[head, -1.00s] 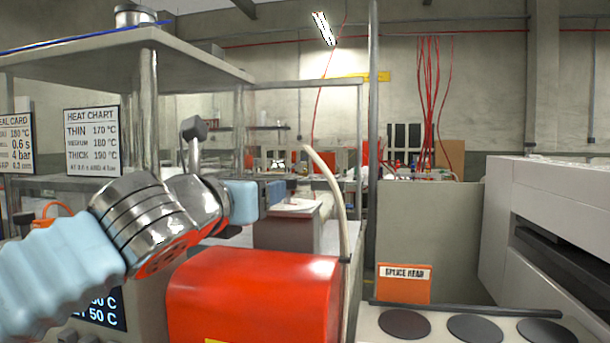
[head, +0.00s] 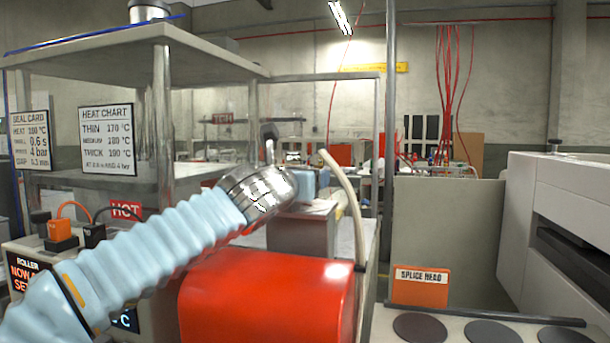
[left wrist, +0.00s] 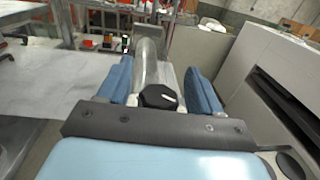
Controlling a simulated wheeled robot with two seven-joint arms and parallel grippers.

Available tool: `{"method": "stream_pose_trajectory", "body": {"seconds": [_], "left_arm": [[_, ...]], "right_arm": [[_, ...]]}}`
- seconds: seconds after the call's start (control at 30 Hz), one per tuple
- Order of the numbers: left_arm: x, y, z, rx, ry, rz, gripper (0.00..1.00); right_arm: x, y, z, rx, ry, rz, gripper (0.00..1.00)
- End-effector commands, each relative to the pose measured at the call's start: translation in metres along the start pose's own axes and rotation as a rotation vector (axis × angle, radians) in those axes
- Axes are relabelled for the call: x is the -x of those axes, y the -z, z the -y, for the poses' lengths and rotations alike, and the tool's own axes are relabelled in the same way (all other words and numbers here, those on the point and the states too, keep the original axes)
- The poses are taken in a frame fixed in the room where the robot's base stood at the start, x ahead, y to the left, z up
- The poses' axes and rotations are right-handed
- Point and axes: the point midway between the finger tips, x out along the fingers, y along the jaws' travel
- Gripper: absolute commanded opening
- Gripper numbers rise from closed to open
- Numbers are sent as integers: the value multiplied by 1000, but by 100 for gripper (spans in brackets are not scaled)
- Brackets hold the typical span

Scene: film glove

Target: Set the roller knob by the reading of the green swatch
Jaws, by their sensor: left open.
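My left gripper (head: 313,184) reaches forward in the head view, above a grey box and beyond the red housing; its fingertips are mostly hidden there. In the left wrist view, the left gripper (left wrist: 160,85) is open, with a blue finger on each side. A black faceted knob (left wrist: 158,96) with a white mark shows between the fingers, apart from both. I cannot tell whether it is the roller knob. A roller display (head: 27,276) stands at the lower left, partly behind my arm. I see no green swatch. My right gripper is not in view.
A heat chart (head: 107,139) reads thin 170, medium 180, thick 190 °C. A seal card (head: 31,140) stands left of it. A red housing (head: 265,298) lies below my arm. A hot sign (head: 126,210) and the splice head label (head: 421,275) also show.

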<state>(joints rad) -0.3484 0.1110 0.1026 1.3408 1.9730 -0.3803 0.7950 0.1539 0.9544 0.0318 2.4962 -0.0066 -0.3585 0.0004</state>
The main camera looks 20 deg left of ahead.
Motion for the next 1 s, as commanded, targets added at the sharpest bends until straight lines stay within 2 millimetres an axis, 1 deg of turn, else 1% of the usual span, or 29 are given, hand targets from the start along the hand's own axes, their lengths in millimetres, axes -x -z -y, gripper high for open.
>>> {"method": "stream_pose_trajectory", "body": {"seconds": [0.27,0.3,0.6,0.83,1.0], "left_arm": [[-1,0,0,0,0,1,65],[-1,0,0,0,0,1,59],[-1,0,0,0,0,0,14],[-1,1,0,-1,-18,1,14],[-1,3,0,-1,-81,2,14]], "right_arm": [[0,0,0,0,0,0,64],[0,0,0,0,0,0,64],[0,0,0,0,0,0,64],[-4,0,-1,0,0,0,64],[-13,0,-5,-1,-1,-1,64]]}}
